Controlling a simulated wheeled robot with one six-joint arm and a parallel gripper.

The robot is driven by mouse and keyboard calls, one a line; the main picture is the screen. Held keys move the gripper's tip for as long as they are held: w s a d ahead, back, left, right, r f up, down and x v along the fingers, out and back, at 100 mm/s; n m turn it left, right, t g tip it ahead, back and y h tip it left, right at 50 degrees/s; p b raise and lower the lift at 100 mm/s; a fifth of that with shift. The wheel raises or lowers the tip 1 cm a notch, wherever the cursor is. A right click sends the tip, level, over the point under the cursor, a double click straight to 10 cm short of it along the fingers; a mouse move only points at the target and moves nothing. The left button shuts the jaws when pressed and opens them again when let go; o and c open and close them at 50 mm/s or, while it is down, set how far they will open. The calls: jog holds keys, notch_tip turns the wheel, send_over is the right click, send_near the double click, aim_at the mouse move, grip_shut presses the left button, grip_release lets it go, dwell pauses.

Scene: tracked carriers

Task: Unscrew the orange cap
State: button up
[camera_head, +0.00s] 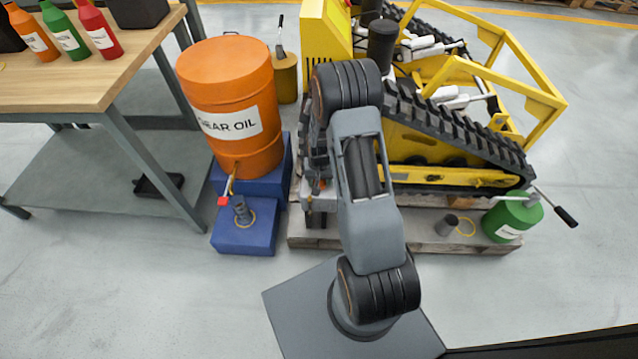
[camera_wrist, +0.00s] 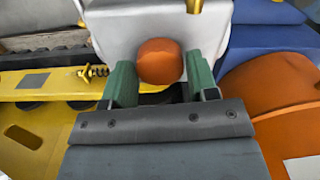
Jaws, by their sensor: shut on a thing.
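The orange cap (camera_wrist: 160,61) shows in the wrist view as a round knob against a pale grey surface. My gripper (camera_wrist: 160,80) has its two green fingers on either side of the cap and is shut on it. The cap's lower edge lies close to the gripper's dark palm. The yellow tracked carrier (camera_head: 430,145) stands on a pallet behind and to the right of my arm.
An orange gear oil drum (camera_head: 228,85) stands on blue blocks (camera_head: 245,238) left of my arm. A wooden-topped bench (camera_head: 85,80) with bottles is further left. A green container (camera_head: 512,218) with a pump handle stands at right. The floor in front is clear.

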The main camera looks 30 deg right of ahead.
jog(key=shift+n, duration=1.1)
jog(key=n, duration=0.7)
jog(key=shift+n, duration=1.4)
jog(key=shift+n, duration=0.8)
jog(key=n, duration=0.4)
jog(key=shift+n, duration=0.4)
jog(key=n, duration=0.3)
